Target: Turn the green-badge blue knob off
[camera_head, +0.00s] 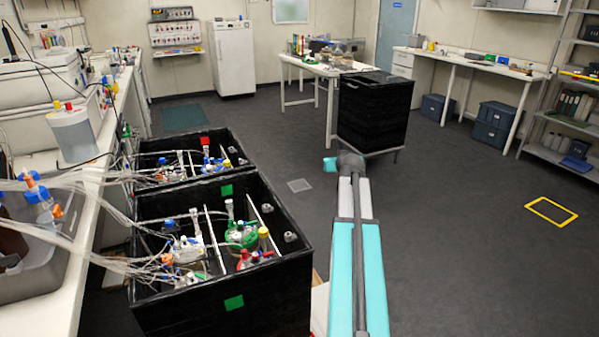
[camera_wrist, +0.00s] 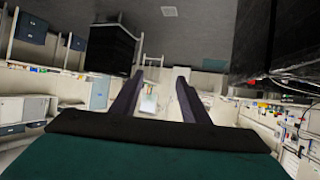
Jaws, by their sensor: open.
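The near black box (camera_head: 270,295) carries a green badge (camera_head: 234,302) on its front wall and a second green square (camera_head: 227,190) on its far wall. Inside it stand flasks with red, green, yellow and blue caps. Small blue parts (camera_head: 170,224) show there, but I cannot tell which, if any, is the blue knob. Two grey round parts (camera_head: 291,236) sit along its right inner side. My gripper (camera_wrist: 160,76) is open and empty, its two dark fingers apart in the wrist view. My arm reaches forward, to the right of the box, over open floor.
A second black box (camera_head: 190,142) with a red badge (camera_head: 204,141) stands just behind. Clear tubes (camera_head: 85,195) run from the left bench into the boxes. A black cabinet (camera_head: 375,110) stands ahead of my arm.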

